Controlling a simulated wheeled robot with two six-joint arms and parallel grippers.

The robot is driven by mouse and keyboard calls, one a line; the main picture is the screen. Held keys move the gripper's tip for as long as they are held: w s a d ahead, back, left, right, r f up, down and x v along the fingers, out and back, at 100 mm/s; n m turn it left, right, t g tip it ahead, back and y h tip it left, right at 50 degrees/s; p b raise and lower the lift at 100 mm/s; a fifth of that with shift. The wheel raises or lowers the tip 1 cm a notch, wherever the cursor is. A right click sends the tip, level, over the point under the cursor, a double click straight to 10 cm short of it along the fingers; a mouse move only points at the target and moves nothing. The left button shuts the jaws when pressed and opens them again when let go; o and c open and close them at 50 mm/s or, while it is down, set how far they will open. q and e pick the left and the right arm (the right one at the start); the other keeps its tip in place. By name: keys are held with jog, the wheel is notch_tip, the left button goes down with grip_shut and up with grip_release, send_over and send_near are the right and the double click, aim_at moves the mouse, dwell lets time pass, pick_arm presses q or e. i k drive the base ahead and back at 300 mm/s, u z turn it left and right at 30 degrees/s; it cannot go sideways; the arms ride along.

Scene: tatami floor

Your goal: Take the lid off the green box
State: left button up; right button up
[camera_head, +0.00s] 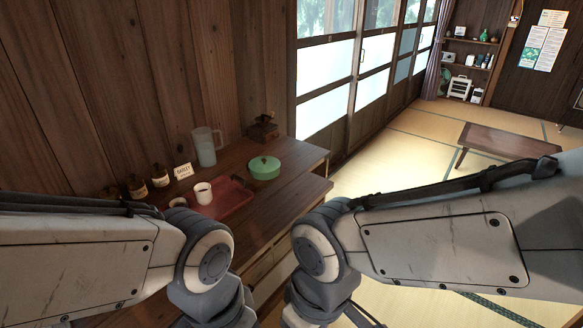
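The green box (264,168) is round and light green, with a small knob on the lid on top of it. It stands on the wooden cabinet top, right of the red tray. The lid sits on the box. My two arms reach in from the left and the right at the bottom of the view. Both bend downward in front of the cabinet, and their grippers are out of the picture. No gripper shows at the box.
A red tray (232,197) with a white cup (203,193) lies left of the box. A clear pitcher (205,146), a small sign (183,171) and brown bottles (159,175) stand behind. The cabinet top (304,158) is bare right of the box. A low table (507,140) stands on the tatami.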

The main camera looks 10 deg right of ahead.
aim_at(262, 165)
jog(key=z, duration=0.85)
jog(key=i, duration=0.9)
jog(key=z, duration=0.6)
jog(key=i, duration=0.65)
jog(key=u, duration=0.9)
jog(key=i, duration=0.8)
jog(key=u, duration=0.95)
